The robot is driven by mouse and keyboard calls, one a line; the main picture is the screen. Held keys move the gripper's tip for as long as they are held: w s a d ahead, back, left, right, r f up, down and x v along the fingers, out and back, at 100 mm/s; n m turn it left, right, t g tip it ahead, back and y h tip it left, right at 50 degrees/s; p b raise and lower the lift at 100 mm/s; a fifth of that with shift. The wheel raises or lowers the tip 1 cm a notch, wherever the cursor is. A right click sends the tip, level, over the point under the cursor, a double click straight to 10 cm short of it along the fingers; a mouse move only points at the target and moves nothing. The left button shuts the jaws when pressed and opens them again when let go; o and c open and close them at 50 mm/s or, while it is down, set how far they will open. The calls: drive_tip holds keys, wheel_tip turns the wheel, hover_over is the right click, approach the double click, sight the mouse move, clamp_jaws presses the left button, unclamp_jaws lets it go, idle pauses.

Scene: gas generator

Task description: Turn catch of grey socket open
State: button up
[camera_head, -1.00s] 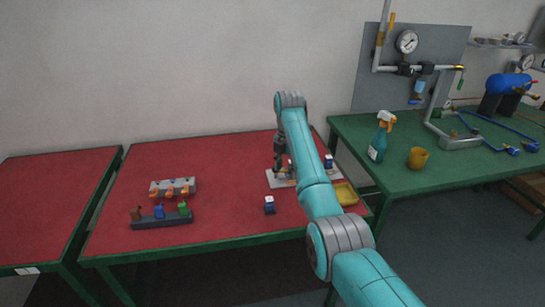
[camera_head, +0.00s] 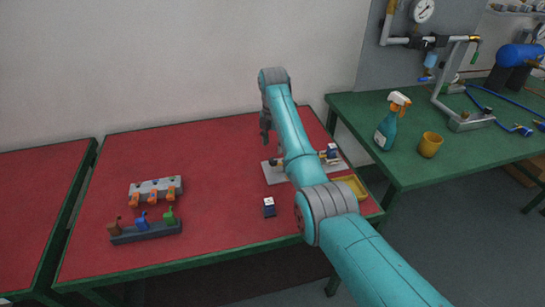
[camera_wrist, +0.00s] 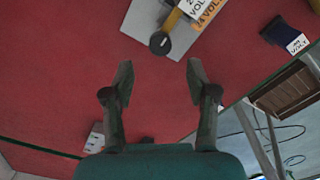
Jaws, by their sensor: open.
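A light grey plate (camera_head: 274,174) lies at the right of the red table, partly hidden by my arm.
A small dark-blue block (camera_head: 269,207) with a white label stands in front of the plate. A yellow tray (camera_head: 352,183) is at the table's right edge. Two holders with coloured pieces (camera_head: 155,189) (camera_head: 146,231) stand left. The green table (camera_head: 450,170) holds a spray bottle (camera_head: 386,128) and yellow mug (camera_head: 430,145).

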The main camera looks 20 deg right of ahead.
sight(273, 159)
wheel_tip(273, 159, down, 6)
drive_tip(key=shift+f, duration=0.25)
clamp_jaws()
idle(0.3)
